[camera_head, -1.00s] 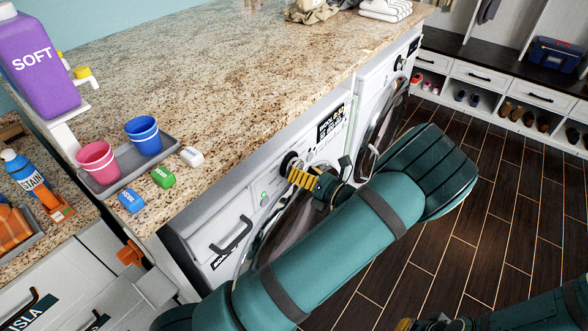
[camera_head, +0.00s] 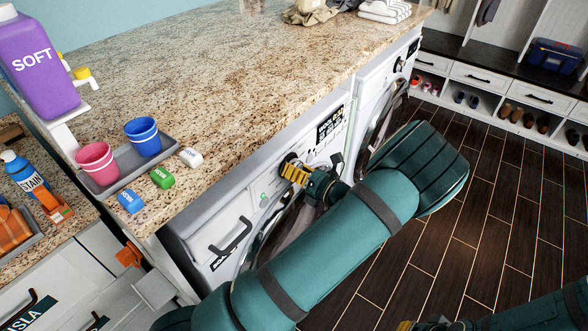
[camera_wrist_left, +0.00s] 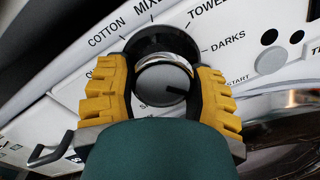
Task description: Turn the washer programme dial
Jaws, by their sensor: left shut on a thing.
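The washer programme dial (camera_wrist_left: 163,80) is a round silver knob with a dark pointer mark on a black ring, on the washer's white front panel. In the left wrist view the pointer mark lies to the right, a little below the DARKS label (camera_wrist_left: 227,38). My left gripper (camera_wrist_left: 163,85) has its yellow fingers on either side of the knob, shut on it. In the head view my left gripper (camera_head: 294,173) is at the washer panel (camera_head: 268,193), and its fingers largely hide the dial. My right gripper (camera_head: 420,325) is cut off at the bottom edge, its fingers unclear.
A granite counter (camera_head: 230,75) runs above the washer, with a grey tray (camera_head: 120,174) of cups and several small boxes near its front edge. A second machine (camera_head: 377,95) stands farther along. Open wooden floor (camera_head: 500,200) lies to the right.

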